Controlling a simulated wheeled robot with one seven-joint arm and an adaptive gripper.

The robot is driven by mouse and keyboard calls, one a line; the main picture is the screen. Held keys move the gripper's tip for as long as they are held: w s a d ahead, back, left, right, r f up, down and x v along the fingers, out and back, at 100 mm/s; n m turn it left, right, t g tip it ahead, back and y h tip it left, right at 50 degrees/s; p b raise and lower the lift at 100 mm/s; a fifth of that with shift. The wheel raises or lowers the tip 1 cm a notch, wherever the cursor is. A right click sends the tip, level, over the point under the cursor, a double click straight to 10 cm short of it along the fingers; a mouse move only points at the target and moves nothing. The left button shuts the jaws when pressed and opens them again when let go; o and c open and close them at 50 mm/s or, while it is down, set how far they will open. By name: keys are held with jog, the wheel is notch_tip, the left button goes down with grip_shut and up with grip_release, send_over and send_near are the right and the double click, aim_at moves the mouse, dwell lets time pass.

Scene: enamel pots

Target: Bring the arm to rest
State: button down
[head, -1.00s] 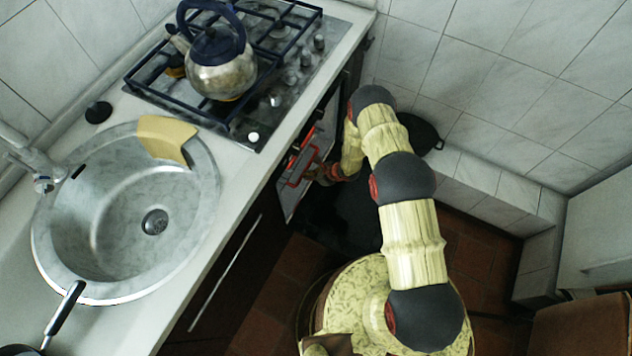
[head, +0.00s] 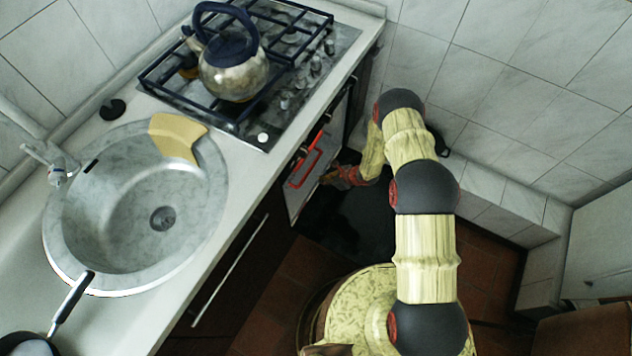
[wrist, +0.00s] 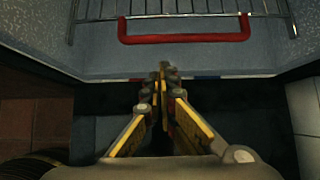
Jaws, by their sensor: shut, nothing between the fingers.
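My arm reaches down in front of the counter in the head view. My gripper (head: 334,178) is small there, just right of a red handle (head: 305,166) at the front of the cabinet under the hob. In the wrist view my gripper (wrist: 162,72) has its fingers together, with nothing seen between them. The red handle also shows in the wrist view (wrist: 185,38), beyond the fingertips and apart from them, in front of a wire rack (wrist: 200,10) in a grey, walled space.
A kettle (head: 232,75) stands on the gas hob (head: 300,75). A round sink (head: 110,255) and a pan with a black handle (head: 72,300) are at the left. A dark flat surface (head: 350,225) lies below my gripper. Tiled walls close off the right side.

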jog(key=p+v, duration=0.1)
jog(key=v, duration=0.5)
jog(key=shift+s+p, duration=0.2)
jog(key=shift+p, duration=0.15)
jog(key=shift+r, duration=0.1)
